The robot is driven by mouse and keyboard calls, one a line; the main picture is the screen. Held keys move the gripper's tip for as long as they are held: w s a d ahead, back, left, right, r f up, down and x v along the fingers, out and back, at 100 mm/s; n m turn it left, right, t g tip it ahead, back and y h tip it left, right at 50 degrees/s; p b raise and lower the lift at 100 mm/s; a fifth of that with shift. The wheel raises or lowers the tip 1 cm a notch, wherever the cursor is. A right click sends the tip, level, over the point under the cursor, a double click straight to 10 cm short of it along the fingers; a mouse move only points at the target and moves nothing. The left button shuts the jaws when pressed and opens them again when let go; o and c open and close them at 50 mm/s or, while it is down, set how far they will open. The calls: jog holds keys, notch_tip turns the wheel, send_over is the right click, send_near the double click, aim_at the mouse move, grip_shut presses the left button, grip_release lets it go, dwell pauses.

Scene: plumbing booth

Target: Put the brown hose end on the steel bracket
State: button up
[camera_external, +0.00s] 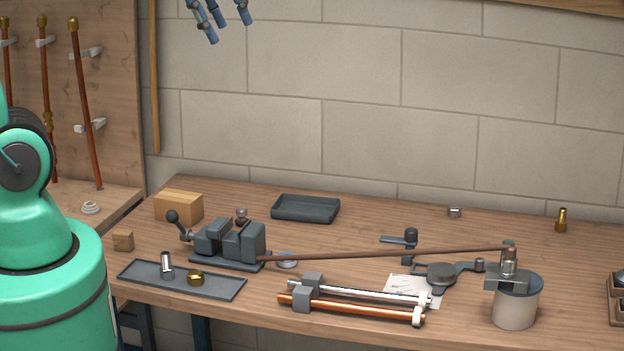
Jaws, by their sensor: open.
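A long thin brown hose (390,253) runs almost level across the right half of the bench. Its left end is by the grey vise (240,242). Its right end reaches the top of a metal fitting on the steel bracket (506,278); I cannot tell whether it touches or only passes behind. The bracket sits at the rim of a grey pot (515,306). My gripper (228,28) is at the top edge, high in front of the wall, open and empty, far from the hose. Its upper part is out of frame.
A dark tray (210,287) with a steel cylinder and brass nut lies at front left. White and copper tubes (350,306) lie in front of the hose. A bender-like tool (441,273) and paper lie beneath it. The back right bench is mostly clear.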

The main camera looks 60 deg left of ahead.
jog(key=s+a+f+n, duration=0.1)
jog(key=s+f, duration=0.2)
jog(key=s, duration=0.5)
jog(key=shift+s+f+t, duration=0.4)
notch_tip(320, 180, down, 18)
jog(key=b, duration=1.7)
jog(key=shift+r+b, duration=0.25)
jog(key=shift+b, duration=0.05)
